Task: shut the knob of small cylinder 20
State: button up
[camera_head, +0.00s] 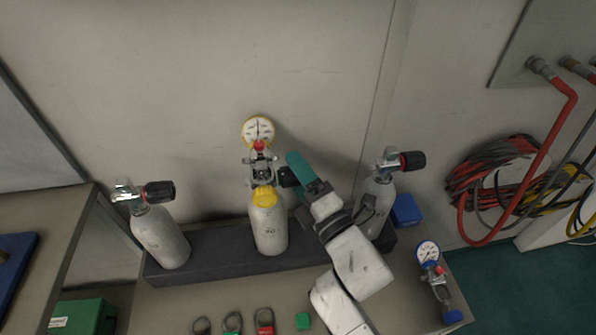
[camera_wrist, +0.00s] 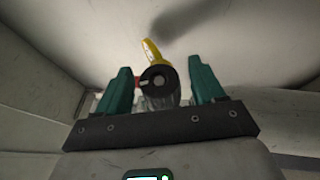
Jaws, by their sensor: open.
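The middle small cylinder (camera_head: 269,232) is pale, with a yellow collar and dark marking that seems to read 20. It stands upright in a dark rack. A yellow-rimmed gauge (camera_head: 258,131) is fitted on its valve. Its black knob (camera_head: 288,177) sticks out to the right. In the wrist view the knob (camera_wrist: 158,78) faces me end-on, between the two teal fingers. My gripper (camera_head: 296,166) is open beside the knob, with a gap on each side of it. Contact is not visible. My gripper partly hides the knob in the head view.
Small cylinders stand at left (camera_head: 161,238) and right (camera_head: 376,205), each with a black knob. My arm covers part of the right one. The dark rack (camera_head: 215,252) runs along the wall. A loose blue gauge (camera_head: 428,253) lies at the table's right.

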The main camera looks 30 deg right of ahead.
jog(key=shift+c, duration=0.5)
jog(key=c, duration=0.9)
jog(key=p, duration=0.2)
jog(key=shift+r+p, duration=0.3)
